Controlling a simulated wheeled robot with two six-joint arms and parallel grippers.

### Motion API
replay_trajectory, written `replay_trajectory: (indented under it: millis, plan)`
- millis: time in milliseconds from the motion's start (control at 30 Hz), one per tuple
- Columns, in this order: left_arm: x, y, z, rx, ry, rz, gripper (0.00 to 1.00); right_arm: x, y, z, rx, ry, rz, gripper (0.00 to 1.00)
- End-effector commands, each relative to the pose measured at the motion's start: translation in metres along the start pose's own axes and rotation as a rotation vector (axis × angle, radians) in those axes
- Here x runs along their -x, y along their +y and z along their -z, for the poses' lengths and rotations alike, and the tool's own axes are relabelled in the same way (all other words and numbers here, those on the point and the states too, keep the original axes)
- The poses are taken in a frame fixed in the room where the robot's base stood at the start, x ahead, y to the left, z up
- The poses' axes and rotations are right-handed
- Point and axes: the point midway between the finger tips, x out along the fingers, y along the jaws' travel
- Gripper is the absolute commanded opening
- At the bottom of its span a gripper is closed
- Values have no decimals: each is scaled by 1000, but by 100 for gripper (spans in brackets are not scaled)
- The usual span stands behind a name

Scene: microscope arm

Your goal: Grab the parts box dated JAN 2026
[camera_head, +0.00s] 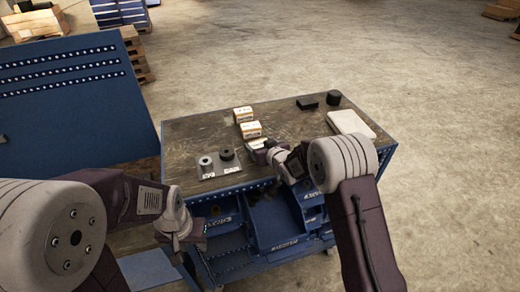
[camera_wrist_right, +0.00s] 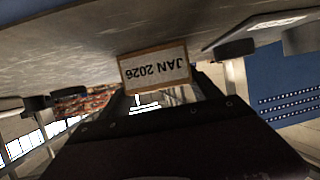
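Three small white-and-tan parts boxes stand in a row on the workbench: the far box (camera_head: 243,114), the middle box (camera_head: 249,130) and the near box (camera_head: 256,143). My right gripper (camera_head: 268,153) is at the near box. In the right wrist view, a box labelled JAN 2026 (camera_wrist_right: 155,68) appears upside down in front of my right gripper (camera_wrist_right: 162,92). Its fingers are apart, with a gap showing between them; firm contact is not visible. My left gripper (camera_head: 192,238) hangs before the bench's front left, away from the boxes; its fingers are unclear.
The workbench top (camera_head: 190,130) is bare at the back left. A grey plate (camera_head: 220,168) with two round parts lies at the front left. A white pad (camera_head: 350,123) and black items (camera_head: 307,103) are on the right. Blue bins (camera_head: 272,222) are below the front edge.

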Motion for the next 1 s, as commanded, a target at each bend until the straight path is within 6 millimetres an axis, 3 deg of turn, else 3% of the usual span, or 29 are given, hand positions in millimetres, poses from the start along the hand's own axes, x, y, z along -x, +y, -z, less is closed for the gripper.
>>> replay_trajectory:
  millis: [67,300,467,667,800,1000]
  plan:
    - [0,0,0,0,0,0,36,0,0,2,0,4,0,13]
    - [0,0,0,0,0,0,36,1,0,3,0,4,0,13]
    - [-4,0,0,0,0,0,36,8,0,21,1,7,0,13]
    - [-6,0,-1,0,0,0,36,33,0,81,3,13,-1,13]
    - [8,0,1,0,0,0,36,52,0,126,2,8,-1,13]
    - [30,1,3,0,0,0,36,67,0,163,1,4,0,13]
